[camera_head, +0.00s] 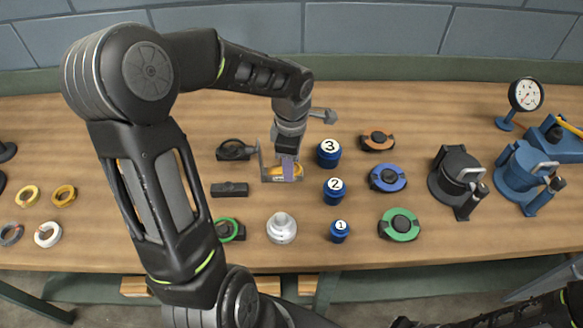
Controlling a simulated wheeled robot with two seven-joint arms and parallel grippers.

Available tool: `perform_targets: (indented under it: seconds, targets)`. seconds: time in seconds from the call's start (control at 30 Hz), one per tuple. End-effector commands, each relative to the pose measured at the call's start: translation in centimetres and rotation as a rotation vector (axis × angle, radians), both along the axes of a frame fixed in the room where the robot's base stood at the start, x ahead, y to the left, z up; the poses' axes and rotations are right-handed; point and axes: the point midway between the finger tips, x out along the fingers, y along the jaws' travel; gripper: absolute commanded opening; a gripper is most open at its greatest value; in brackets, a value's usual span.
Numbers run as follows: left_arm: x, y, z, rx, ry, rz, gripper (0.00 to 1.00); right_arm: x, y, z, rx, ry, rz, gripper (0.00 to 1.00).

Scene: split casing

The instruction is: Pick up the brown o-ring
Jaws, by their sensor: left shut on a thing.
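My left gripper (288,168) points down at the middle of the table and is shut at a small orange-yellow piece (274,172). The fingers hide much of this piece, so I cannot tell its full shape or whether it is a ring. A thin grey upright piece stands just left of it. The only clearly brownish round thing is an orange-brown disc (377,140) with a dark centre, lying right of the gripper and apart from it. My right gripper cannot be made out; only dark parts of my right arm show at the bottom right.
Blue numbered cylinders (333,190), a blue disc (387,178) and a green disc (399,225) lie to the right. Black (455,172) and blue (522,170) housings stand beyond. Loose rings (47,234) lie far left. A white stepped part (282,228) stands in front.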

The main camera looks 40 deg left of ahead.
Motion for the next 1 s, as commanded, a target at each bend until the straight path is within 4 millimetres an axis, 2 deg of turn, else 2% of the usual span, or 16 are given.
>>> perform_targets:
  seconds: [0.27,0.4,0.47,0.8,1.0]
  targets:
    - [0.0,0.0,0.2,0.000,0.000,0.000,0.00,0.0,0.0,0.2,0.000,0.000,0.000,0.00]
    - [0.0,0.1,0.9,0.001,0.001,0.001,0.00,0.0,0.0,1.4,0.000,0.000,0.000,0.00]
    - [0.1,0.1,1.3,0.003,-0.004,0.001,0.00,0.0,0.0,0.8,0.000,-0.001,0.000,0.00]
    - [0.1,0.0,8.1,0.001,-0.005,-0.001,0.00,0.2,0.1,-0.2,0.003,-0.004,0.002,0.00]
    - [0.0,0.0,10.3,0.001,-0.002,0.000,0.00,0.2,0.1,-0.4,0.004,-0.006,0.001,0.00]
